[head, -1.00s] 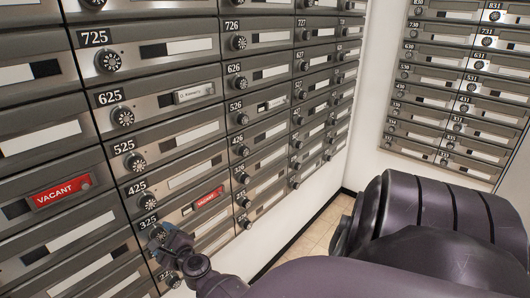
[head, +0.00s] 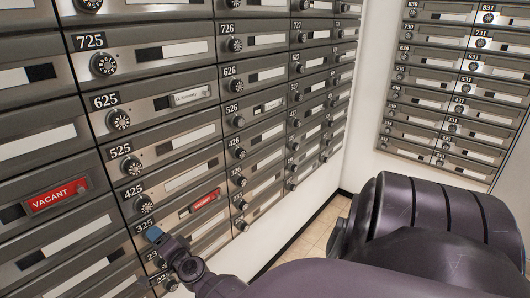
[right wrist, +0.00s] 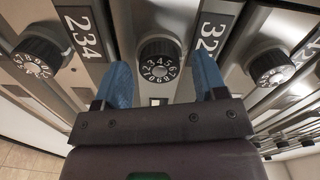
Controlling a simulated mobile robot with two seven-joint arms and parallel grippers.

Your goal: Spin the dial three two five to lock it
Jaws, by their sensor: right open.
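My right gripper (head: 156,243) is at the lower left of the head view, close to the wall of mailboxes beside the 325 label (head: 144,226). Its blue fingers are open. In the right wrist view, a round black dial with white numerals (right wrist: 159,64) lies between the two fingertips, with a gap on each side. A partly hidden number plate starting with 32 (right wrist: 212,38) is just right of that dial. In the head view the 325 dial is mostly hidden by my gripper. My left gripper is not in view.
Neighbouring dials flank the gripper in the right wrist view, one at left (right wrist: 38,55) and one at right (right wrist: 272,68). Red VACANT plates (head: 56,195) mark some boxes. Another mailbox bank (head: 455,90) is at the far right, with tiled floor (head: 318,238) below.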

